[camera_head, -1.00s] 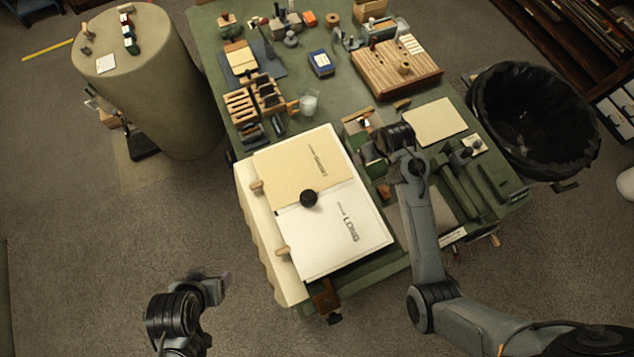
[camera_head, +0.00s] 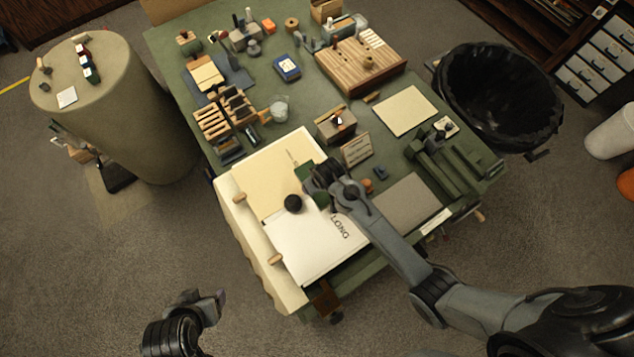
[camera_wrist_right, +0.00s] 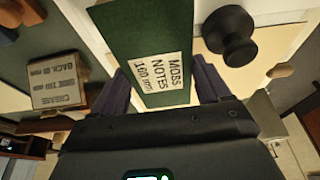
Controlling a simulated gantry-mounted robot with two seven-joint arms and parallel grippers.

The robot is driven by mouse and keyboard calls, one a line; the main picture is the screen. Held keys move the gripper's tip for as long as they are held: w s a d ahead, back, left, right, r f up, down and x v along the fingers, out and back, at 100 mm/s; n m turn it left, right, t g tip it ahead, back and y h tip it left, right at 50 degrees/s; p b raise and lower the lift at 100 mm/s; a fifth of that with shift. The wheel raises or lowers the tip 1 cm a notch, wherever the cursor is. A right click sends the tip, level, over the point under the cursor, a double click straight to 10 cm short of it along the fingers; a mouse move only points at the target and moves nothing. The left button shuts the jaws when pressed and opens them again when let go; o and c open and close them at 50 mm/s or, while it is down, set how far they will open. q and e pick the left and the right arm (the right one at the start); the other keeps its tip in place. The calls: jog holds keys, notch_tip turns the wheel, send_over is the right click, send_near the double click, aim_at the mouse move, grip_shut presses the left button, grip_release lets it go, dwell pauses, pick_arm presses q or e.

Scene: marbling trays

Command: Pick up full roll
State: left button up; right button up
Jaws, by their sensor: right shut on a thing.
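My right gripper (camera_wrist_right: 165,90) is shut on a dark green block (camera_wrist_right: 140,30) with a white label reading "MOSS NOTES 160 mm". The block lies between the two purple fingers. In the head view my right gripper (camera_head: 310,180) is over the paper sheets, and a bit of the green block (camera_head: 303,171) shows beside it. My left gripper (camera_head: 220,300) is low on the left, off the table, and its jaws are too small to read. A small brown ring (camera_head: 291,24) stands at the table's far end; I cannot tell whether it is the full roll.
Sheets marked "LONG" (camera_head: 300,245) lie on the near left of the green table, with a black knob (camera_head: 293,204) on them. A lettered wooden block (camera_head: 356,150) stands right of my right gripper. A black-lined bin (camera_head: 500,95) is at right, a round pedestal (camera_head: 120,120) at left.

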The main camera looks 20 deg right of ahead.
jog(key=shift+f, duration=1.7)
jog(key=o, duration=1.1)
jog(key=shift+o, duration=0.2)
jog(key=p+v, duration=0.1)
jog(key=v, duration=1)
jog(key=shift+s+r, duration=0.1)
jog(key=shift+r, duration=0.25)
jog(key=s+d+r, duration=0.3)
jog(key=s+r, duration=0.1)
jog(key=s, duration=0.5)
jog(key=s+d+r, duration=0.3)
jog(key=s+r, duration=0.2)
jog(key=s, duration=0.4)
jog(key=shift+d, duration=0.15)
